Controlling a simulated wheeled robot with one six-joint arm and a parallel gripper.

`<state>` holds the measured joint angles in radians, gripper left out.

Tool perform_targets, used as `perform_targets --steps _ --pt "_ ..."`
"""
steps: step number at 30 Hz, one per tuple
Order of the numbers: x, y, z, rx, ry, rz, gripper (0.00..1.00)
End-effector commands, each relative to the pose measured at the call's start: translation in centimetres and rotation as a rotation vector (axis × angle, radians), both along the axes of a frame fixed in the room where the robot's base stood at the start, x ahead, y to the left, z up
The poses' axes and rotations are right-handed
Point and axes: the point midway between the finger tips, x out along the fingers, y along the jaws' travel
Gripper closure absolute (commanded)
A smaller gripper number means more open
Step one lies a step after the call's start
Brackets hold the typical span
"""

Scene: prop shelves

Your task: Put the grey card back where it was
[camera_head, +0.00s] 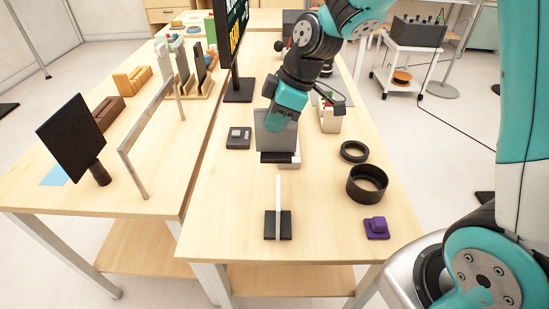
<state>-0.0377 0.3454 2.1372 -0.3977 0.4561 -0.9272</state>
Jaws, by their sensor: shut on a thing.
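The grey card (275,140) is upright near the middle of the right table. My gripper (283,113) is shut on its upper part, and the fingertips are mostly hidden. A dark slotted block (270,157) shows right at the card's lower edge. I cannot tell whether the card sits in it or hangs just above or behind it. A second black stand (270,225) nearer the front holds a thin white card (278,195), seen nearly edge-on.
A dark grey device (238,138) lies left of the card. A black ring (354,151), a black cylinder (367,184) and a purple object (376,227) stand on the right. A light container (330,120) is behind.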

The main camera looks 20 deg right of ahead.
Motion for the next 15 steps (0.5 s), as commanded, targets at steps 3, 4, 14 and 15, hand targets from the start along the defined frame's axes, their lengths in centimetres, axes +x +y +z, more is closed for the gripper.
perform_targets --steps 3,4,14,15 --pt "-0.1 0.0 -3.4 0.000 0.007 0.000 1.00" --pt "-0.1 0.1 -4.0 0.000 0.006 0.000 1.00" --pt "-0.1 0.1 -7.9 -0.001 0.003 0.000 1.00" --pt "-0.1 0.1 -8.6 0.000 0.005 0.001 1.00"
